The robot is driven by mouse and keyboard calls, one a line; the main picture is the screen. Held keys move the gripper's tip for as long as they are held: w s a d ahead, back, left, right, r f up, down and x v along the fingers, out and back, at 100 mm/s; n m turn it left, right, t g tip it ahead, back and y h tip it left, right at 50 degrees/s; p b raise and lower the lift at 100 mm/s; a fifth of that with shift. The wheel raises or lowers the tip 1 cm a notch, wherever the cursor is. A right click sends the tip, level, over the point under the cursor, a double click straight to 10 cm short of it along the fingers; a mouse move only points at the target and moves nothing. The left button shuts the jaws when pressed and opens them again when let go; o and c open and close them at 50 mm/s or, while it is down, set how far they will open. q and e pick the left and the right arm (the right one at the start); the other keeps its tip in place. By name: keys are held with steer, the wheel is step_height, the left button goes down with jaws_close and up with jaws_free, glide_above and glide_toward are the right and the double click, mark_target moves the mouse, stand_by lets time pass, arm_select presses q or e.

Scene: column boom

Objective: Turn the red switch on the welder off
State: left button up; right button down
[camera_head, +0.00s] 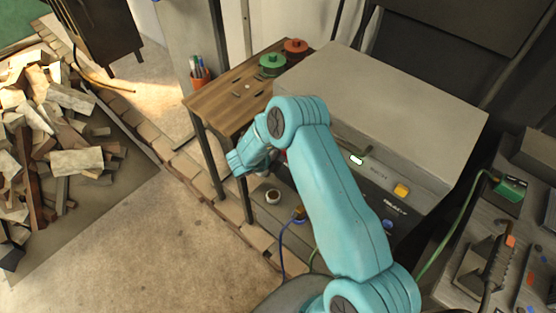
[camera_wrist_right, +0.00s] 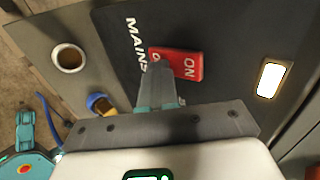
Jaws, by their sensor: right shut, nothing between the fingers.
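The welder (camera_head: 400,95) is a large grey box with a dark front panel. In the head view my arm mostly hides the switch. My right gripper (camera_wrist_right: 159,72) is shut and empty, its fingertips over the left end of the switch. I cannot tell whether they touch it. My left gripper is not in view.
A lit white indicator (camera_wrist_right: 271,79) is right of the switch. A round socket (camera_wrist_right: 69,58) and a blue cable plug (camera_wrist_right: 98,103) are on the left. Scrap wood (camera_head: 60,130) lies far left.

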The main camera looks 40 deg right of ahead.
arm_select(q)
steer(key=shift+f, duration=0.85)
arm_select(e)
steer(key=shift+w+d+f+h, duration=0.1)
steer(key=shift+d+f+h, duration=0.1)
steer(key=shift+h, duration=0.1)
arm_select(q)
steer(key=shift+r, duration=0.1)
arm_select(e)
steer(key=shift+r, duration=0.2)
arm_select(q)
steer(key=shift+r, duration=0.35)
arm_select(e)
steer(key=shift+d+r, duration=0.1)
steer(key=shift+r, duration=0.7)
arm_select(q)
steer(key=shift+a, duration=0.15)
